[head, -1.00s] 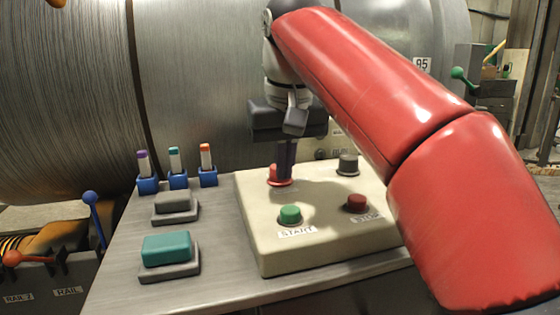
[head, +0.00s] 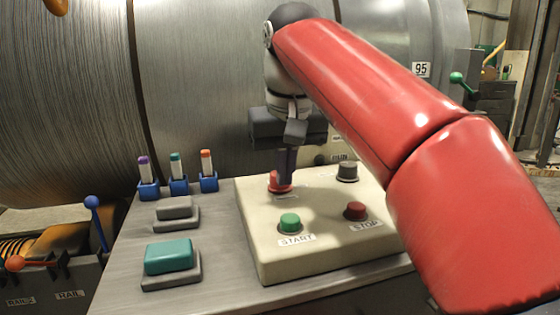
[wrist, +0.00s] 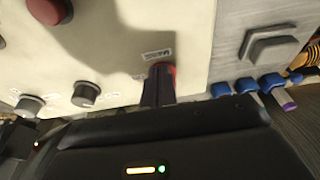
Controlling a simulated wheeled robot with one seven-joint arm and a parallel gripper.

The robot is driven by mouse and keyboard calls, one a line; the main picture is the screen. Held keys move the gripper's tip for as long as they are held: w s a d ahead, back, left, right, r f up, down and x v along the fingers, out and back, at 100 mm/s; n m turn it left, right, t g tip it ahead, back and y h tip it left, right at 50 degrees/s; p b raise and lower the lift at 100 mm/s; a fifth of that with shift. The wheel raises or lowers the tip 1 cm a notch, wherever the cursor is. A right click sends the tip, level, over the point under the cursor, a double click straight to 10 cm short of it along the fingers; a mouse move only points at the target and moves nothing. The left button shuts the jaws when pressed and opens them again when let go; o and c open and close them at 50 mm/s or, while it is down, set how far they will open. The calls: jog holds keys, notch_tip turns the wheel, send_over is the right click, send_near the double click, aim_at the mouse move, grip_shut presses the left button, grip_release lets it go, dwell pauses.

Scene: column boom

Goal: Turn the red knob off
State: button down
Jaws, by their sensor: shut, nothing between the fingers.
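The red knob (head: 274,183) is a low, round red knob at the back left of the cream control box. My gripper (head: 286,182) points down with its fingers shut and empty. The fingertips are at the knob and hide part of it. In the wrist view the knob (wrist: 165,67) shows as a red edge around the ends of my gripper's dark fingers (wrist: 158,78). The fingertips look to be touching its top or very close to it; I cannot tell which.
The cream box (head: 262,245) also carries a green START button (head: 290,222), a dark red STOP button (head: 355,210) and a dark knob (head: 347,171). Left are a teal block (head: 168,257), a grey block (head: 174,208) and several pens in blue holders (head: 178,187). A big metal drum (head: 210,80) stands behind.

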jog(key=shift+d+r+p, duration=0.1)
jog(key=shift+p, duration=0.25)
jog(key=shift+s+d, duration=0.1)
jog(key=shift+s, duration=0.15)
jog(key=shift+r, duration=0.15)
jog(key=shift+w+p+v, duration=0.25)
jog(key=shift+p+v, duration=0.8)
jog(key=shift+p, duration=0.2)
jog(key=v, duration=0.3)
jog(key=shift+w+r+b, duration=0.25)
jog(key=shift+b, duration=0.1)
